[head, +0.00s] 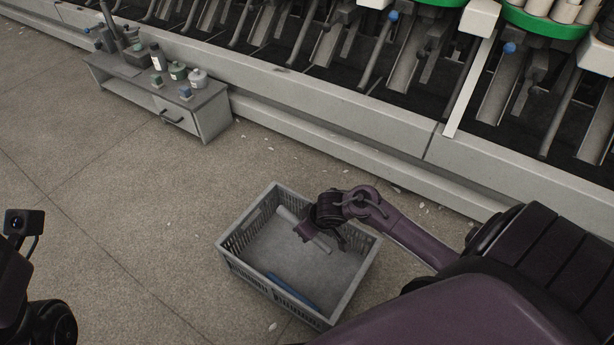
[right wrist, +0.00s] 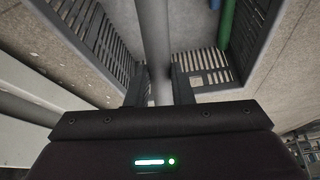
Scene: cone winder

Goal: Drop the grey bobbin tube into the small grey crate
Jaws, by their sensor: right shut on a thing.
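The grey bobbin tube (head: 287,214) is a long pale cylinder, held tilted over the small grey crate (head: 245,262). My right gripper (head: 322,236) is shut on the tube, which passes between its fingers in the right wrist view (right wrist: 155,40). In the head view the gripper and arm cover part of the tube. I cannot tell whether the tube touches the crate floor. The crate is open-topped with slotted walls, which also show in the right wrist view (right wrist: 90,40). Only part of my left arm shows at the left edge; its fingers are not seen.
A blue tube (head: 292,291) lies in the crate along its near wall. A green tube (right wrist: 228,22) shows in the right wrist view. A low grey bench (head: 212,118) with bottles stands at the upper left by the winder (head: 330,95). Floor left of the crate is clear.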

